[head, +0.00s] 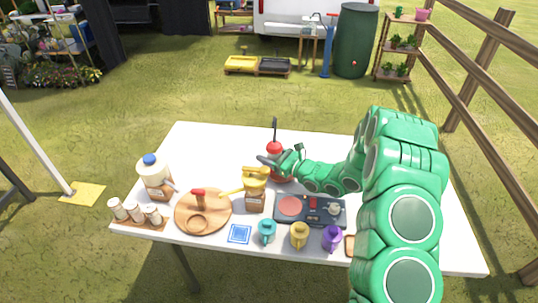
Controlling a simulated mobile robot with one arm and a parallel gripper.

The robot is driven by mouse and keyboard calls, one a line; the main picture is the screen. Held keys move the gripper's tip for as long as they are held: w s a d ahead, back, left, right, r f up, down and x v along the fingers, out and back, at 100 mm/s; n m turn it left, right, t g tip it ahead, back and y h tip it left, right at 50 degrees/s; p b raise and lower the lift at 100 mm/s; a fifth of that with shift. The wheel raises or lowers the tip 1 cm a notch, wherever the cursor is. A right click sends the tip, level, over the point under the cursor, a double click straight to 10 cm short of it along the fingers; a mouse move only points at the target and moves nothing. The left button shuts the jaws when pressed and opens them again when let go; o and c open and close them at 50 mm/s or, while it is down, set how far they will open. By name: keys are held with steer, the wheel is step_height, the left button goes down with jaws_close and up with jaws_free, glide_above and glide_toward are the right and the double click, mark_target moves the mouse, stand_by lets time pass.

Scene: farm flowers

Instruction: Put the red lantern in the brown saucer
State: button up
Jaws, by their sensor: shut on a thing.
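The red lantern (274,148) is upright near the middle of the white table, with a dark handle rising above it. My gripper (270,161) comes from the right and is shut on the lantern, hiding part of its body. I cannot tell whether its base touches the table. A round brown dish (222,216), the likeliest brown saucer, lies at the front left of the table. A small red-topped object (198,194) and a brown ring (197,224) are on it.
A blue-lidded jug (154,175) and small jars (133,212) are at left. Teal (267,229), yellow (299,233) and purple (332,237) mugs line the front, before a dark tray (327,221). The back left is clear.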

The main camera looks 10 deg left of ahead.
mark_target(276, 142)
steer(key=shift+f, duration=0.3)
steer(key=o, duration=1.3)
steer(key=shift+c, duration=0.2)
steer(key=shift+r, duration=0.2)
steer(key=v, duration=0.3)
steer(key=shift+d, duration=0.1)
step_height(276, 142, up, 4)
steer(key=shift+r, duration=1.55)
